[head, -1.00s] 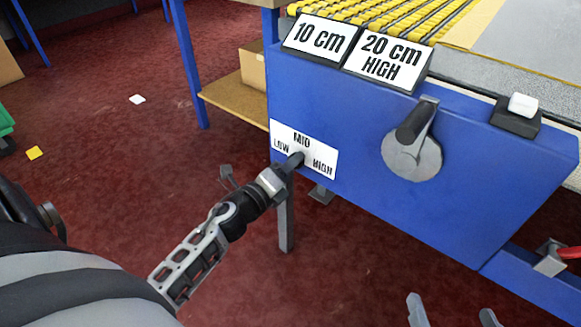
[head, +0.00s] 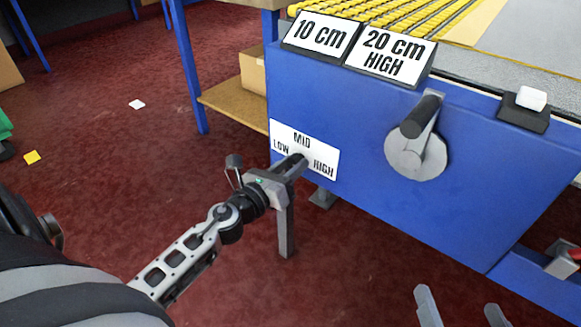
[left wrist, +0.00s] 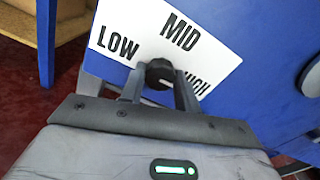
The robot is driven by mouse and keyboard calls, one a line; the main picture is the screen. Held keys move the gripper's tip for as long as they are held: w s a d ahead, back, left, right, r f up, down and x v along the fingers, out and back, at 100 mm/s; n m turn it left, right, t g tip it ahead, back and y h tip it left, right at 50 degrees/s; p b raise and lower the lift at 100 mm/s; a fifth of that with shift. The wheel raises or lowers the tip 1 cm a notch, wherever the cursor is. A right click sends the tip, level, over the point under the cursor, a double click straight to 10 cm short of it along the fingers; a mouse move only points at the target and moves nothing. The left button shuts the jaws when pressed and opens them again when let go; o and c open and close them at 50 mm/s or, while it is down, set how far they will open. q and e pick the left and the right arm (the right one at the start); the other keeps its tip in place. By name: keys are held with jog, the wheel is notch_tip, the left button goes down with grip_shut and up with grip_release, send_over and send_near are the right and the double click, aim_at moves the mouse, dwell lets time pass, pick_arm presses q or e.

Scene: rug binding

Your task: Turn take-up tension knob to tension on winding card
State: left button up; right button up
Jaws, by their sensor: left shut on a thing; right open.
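The dark tension knob (left wrist: 160,72) sits on the white LOW/MID/HIGH plate (head: 316,163) on the front of the blue machine. My left gripper (head: 296,162) reaches it from the lower left. In the left wrist view its fingers (left wrist: 160,86) are shut on the knob, one on each side. The knob's pointing direction cannot be made out; the fingers hide much of it. A card reading "20 cm HIGH" (head: 391,55) and a card reading "10 cm" (head: 321,36) stand on the machine's top edge. My right gripper (head: 461,310) is open and empty at the bottom edge.
A grey crank disc (head: 418,160) with a dark handle juts from the blue panel right of the plate. A white button on a black base (head: 522,112) sits at the top right. A blue table leg (head: 187,70) stands behind. The red floor at left is mostly clear.

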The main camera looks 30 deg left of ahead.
pick_arm(q)
jog(key=shift+f+m, duration=0.1)
jog(key=shift+m, duration=0.3)
jog(key=o, duration=1)
jog(key=shift+c, duration=0.2)
pick_arm(e)
jog(key=shift+f, duration=0.1)
pick_arm(q)
jog(key=shift+s, duration=0.5)
jog(key=s+a+b, duration=0.1)
jog(key=s+b, duration=0.3)
jog(key=s, duration=1.1)
jog(key=shift+a, duration=0.15)
pick_arm(e)
jog(key=shift+w+a+r+m+t+y, duration=0.1)
jog(key=shift+a+r+m+t+y, duration=0.1)
jog(key=shift+r+m+t+y, duration=0.2)
jog(key=shift+w+a+r+m+t+y, duration=0.1)
jog(key=shift+a+r+m+t+y, duration=0.15)
jog(key=shift+r+y, duration=0.2)
